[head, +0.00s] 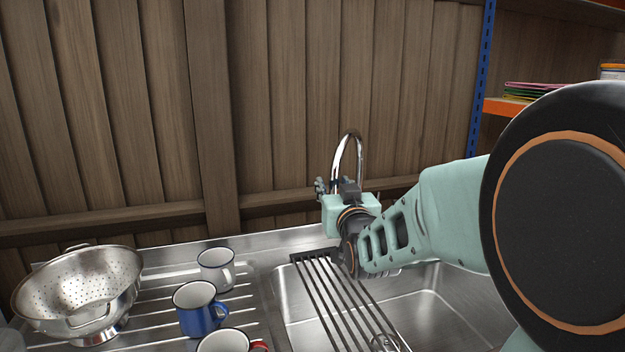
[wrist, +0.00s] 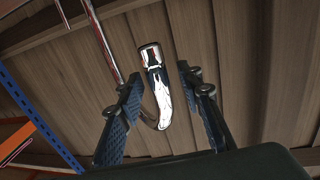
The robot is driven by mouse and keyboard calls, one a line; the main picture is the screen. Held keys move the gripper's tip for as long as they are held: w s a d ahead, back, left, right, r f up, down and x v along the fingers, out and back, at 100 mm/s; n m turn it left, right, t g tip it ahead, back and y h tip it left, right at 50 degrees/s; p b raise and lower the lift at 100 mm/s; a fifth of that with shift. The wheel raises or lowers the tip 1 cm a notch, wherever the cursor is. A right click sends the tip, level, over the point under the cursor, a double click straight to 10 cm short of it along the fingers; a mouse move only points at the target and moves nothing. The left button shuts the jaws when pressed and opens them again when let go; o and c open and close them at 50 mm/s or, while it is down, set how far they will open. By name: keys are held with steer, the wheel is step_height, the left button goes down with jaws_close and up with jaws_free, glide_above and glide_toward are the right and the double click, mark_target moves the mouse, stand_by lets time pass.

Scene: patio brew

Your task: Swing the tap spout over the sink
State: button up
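The chrome tap spout (head: 349,137) arches up behind the sink, against the wooden wall. My gripper (head: 325,185) is at the spout's lower left leg, with my arm reaching in from the right. In the wrist view, the curved spout (wrist: 162,108) and its open end lie between the two fingers of my gripper (wrist: 160,82). The fingers stand apart with gaps beside the spout, so no firm grip shows. The steel sink (head: 438,302) lies below and in front of my gripper. The tap's base is hidden behind my arm.
A black slatted rack (head: 325,298) lies across the sink's left part. An orange shelf (head: 508,107) stands at right.

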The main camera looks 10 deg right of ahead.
steer(key=shift+w, duration=0.1)
jaws_close()
stand_by(0.3)
